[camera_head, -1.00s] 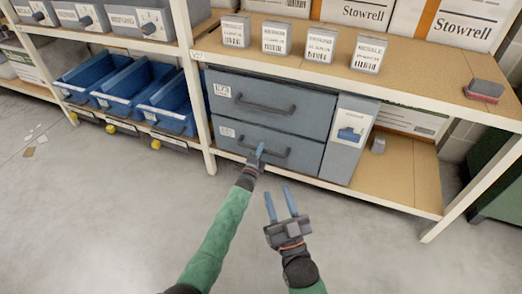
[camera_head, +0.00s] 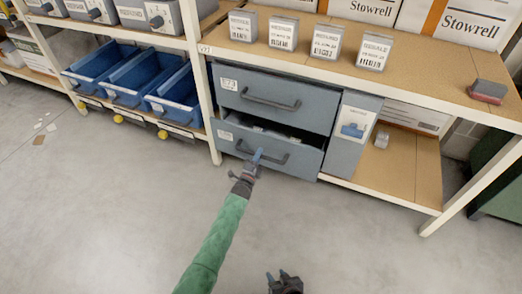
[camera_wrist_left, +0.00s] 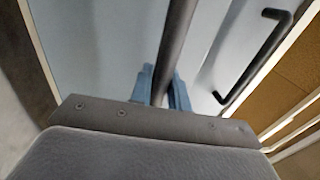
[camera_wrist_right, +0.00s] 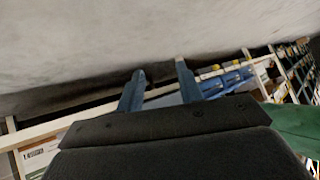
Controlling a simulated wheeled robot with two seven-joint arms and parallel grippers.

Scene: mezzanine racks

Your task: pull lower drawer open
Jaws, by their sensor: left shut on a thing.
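The lower drawer (camera_head: 300,160) is a grey-blue drawer in a two-drawer cabinet under the shelf. It stands partly open, with a dark gap along its top. My left gripper (camera_head: 257,156) is shut on its dark bar handle (camera_head: 279,157). In the left wrist view the blue fingertips (camera_wrist_left: 160,88) sit on both sides of the handle bar (camera_wrist_left: 176,42). The upper drawer (camera_head: 290,98) is closed, with its own handle. My right gripper (camera_head: 283,276) is low at the bottom edge of the head view. Its blue fingers (camera_wrist_right: 160,88) are apart and empty in the right wrist view.
Blue bins (camera_head: 135,80) stand on the rack to the left, beside a white post (camera_head: 205,100). A grey panel with a picture label (camera_head: 352,135) is right of the drawers. Small labelled boxes (camera_head: 326,42) stand on the shelf above. The floor (camera_head: 110,220) in front is clear.

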